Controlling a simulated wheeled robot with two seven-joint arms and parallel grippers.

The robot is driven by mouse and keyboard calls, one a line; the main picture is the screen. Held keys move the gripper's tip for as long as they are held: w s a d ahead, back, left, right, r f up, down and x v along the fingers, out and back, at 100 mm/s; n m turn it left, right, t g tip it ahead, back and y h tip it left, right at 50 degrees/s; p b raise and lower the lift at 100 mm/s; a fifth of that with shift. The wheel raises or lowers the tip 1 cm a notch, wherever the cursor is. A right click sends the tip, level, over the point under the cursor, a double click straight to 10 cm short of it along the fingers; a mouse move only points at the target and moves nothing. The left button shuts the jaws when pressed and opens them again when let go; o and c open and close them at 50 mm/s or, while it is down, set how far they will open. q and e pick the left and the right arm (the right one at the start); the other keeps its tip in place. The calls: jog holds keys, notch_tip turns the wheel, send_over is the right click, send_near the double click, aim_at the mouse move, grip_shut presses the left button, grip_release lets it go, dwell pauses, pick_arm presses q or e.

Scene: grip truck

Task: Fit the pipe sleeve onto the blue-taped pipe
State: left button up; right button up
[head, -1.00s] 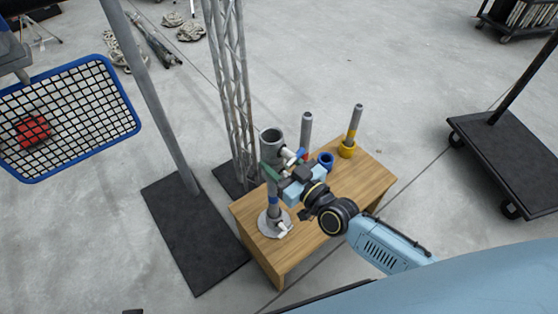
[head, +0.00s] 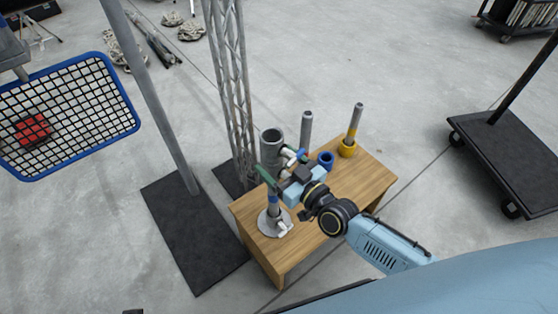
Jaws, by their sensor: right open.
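The blue-taped pipe (head: 273,201) stands upright in a round grey base (head: 268,227) at the table's front left. A wide grey open-topped tube (head: 272,150), which looks like the pipe sleeve, stands upright behind it, apart from the pipe's base. Its lower part is hidden. My right gripper (head: 279,168) is open, with one green finger to the left and the other finger toward the wide tube. It is above and just behind the pipe and hides the pipe's top. I cannot tell whether it touches either. My left gripper is not in view.
A truss (head: 233,100) and a slanted pole (head: 150,90) rise left of the table.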

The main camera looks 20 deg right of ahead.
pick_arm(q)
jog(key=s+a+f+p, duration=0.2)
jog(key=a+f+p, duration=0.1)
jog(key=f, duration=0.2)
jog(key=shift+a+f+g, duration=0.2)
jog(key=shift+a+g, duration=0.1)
pick_arm(e)
jog(key=v, duration=1.3)
jog(key=shift+s, duration=0.2)
jog(key=shift+r, duration=0.1)
